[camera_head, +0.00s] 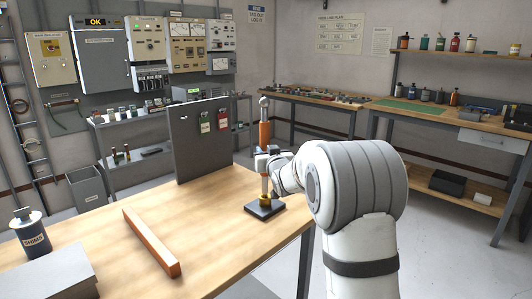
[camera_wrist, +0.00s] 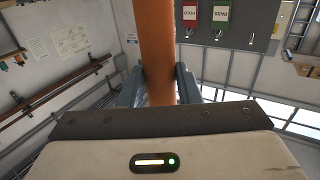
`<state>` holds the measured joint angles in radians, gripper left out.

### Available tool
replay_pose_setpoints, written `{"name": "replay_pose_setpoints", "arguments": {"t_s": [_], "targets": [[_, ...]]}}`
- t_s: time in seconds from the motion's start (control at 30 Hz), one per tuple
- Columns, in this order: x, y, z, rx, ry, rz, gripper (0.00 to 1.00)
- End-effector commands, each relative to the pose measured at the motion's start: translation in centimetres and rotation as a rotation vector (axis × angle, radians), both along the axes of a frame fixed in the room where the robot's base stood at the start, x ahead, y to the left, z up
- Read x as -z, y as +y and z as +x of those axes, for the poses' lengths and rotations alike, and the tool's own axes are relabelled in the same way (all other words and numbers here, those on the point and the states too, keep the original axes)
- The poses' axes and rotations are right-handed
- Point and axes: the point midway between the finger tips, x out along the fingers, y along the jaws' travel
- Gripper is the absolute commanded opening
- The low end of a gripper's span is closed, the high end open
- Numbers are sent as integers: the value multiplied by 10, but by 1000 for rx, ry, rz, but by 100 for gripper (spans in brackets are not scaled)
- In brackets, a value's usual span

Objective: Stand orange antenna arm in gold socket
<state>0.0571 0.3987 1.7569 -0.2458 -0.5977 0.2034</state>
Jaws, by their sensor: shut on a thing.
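The orange antenna arm (camera_head: 264,135) stands about upright, with a pale ball-like top and a pale lower part. My gripper (camera_head: 266,161) is shut on it around its middle. In the wrist view, the orange shaft (camera_wrist: 157,45) runs up between the two fingers of my gripper (camera_wrist: 159,88). The gold socket (camera_head: 265,201) sits on a dark square base near the table's right edge, directly below the arm. The arm's lower end meets the socket in the head view; I cannot tell how deep it sits. The wrist view does not show the socket.
An orange-brown bar (camera_head: 151,243) lies on the wooden table (camera_head: 215,240). A grey upright panel (camera_head: 193,160) with green and red tags stands behind the socket. A dark canister (camera_head: 30,232) and a grey box (camera_head: 52,275) are at the left.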

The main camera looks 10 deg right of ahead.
Motion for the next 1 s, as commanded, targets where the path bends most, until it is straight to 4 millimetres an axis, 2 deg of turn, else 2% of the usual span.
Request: {"name": "replay_pose_setpoints", "arguments": {"t_s": [0.6,0.63,0.93,1.0], "targets": [[15,0,0,0,-3,0,0],[15,0,0,0,-3,0,31],[15,0,0,-1,-1,0,56],[15,0,0,-1,-1,0,56]]}}
